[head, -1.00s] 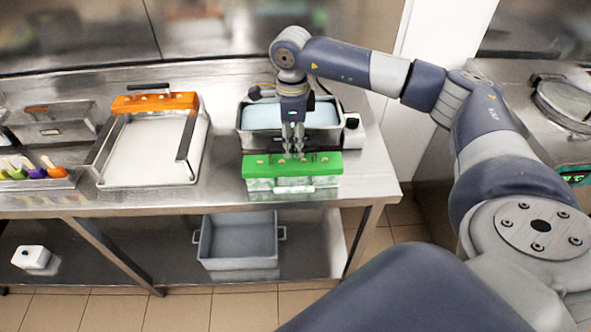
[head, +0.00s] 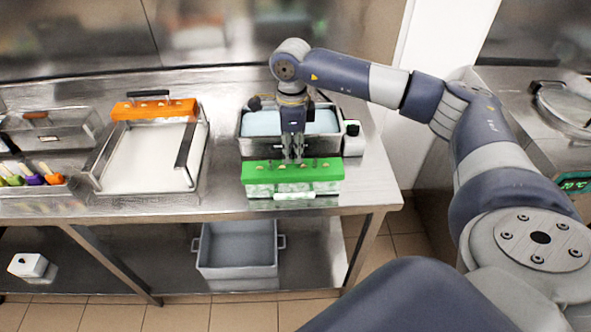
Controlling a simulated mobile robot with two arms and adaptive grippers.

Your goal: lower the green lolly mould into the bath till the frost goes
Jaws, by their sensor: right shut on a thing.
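The green lolly mould (head: 293,172) has a bright green top with a row of stick ends and a pale, frosty-looking lower body. My right gripper (head: 292,160) comes down from above and is shut on its top. The mould is over the front part of the steel bench, in front of the bath; I cannot tell whether it touches the bench. The bath (head: 246,147) is a steel tub of pale blue liquid, and my right wrist hides its middle. My left gripper is out of view.
Coloured lollies (head: 33,179) lie farther left. A white control box (head: 352,138) adjoins the bath's right side. A grey bin (head: 237,250) sits on the lower shelf.

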